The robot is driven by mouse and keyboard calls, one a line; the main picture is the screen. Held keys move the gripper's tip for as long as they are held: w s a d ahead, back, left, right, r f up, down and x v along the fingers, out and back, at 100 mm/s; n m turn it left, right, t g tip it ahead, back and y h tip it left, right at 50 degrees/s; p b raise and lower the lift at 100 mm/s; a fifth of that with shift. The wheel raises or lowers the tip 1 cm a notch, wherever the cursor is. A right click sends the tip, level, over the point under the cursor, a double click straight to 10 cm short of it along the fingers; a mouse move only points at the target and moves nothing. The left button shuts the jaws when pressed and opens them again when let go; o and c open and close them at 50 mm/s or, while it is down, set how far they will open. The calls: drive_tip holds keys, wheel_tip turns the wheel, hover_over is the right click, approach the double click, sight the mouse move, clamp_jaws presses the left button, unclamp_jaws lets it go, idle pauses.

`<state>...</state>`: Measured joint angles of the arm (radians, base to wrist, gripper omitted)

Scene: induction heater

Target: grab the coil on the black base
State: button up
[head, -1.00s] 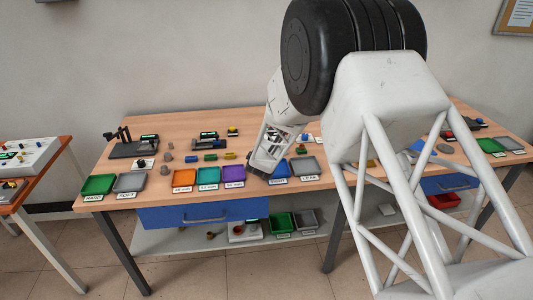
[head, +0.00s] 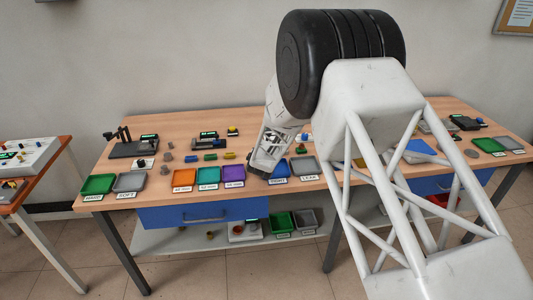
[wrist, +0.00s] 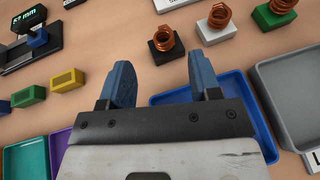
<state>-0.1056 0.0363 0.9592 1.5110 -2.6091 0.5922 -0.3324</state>
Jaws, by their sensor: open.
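In the wrist view, a copper coil (wrist: 162,37) sits on a small black base (wrist: 167,54) on the wooden table. It is just beyond my gripper (wrist: 163,78), between the lines of its two blue fingers. The fingers are apart, with nothing between them. A second copper coil (wrist: 219,15) stands on a white base (wrist: 215,33), and a third (wrist: 283,5) on a dark greenish base (wrist: 272,18), both farther right. In the head view, my gripper (head: 258,168) is over the table near the blue tray; the coils are mostly hidden there by my arm.
A blue tray (wrist: 262,131) lies under and right of my fingers, with a grey tray (wrist: 290,100) beside it. Yellow (wrist: 67,79) and green (wrist: 28,96) blocks and a gauge with a display (wrist: 28,25) are at left. Bare table lies between the blocks and the black base.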

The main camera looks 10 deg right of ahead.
drive_tip(key=shift+w, duration=0.1)
idle(0.3)
drive_tip(key=shift+d+x, duration=0.1)
drive_tip(key=shift+x, duration=0.7)
drive_tip(key=shift+d+x, duration=0.15)
drive_tip(key=shift+x, duration=1.6)
drive_tip(key=shift+c, duration=0.3)
drive_tip(key=c, duration=1)
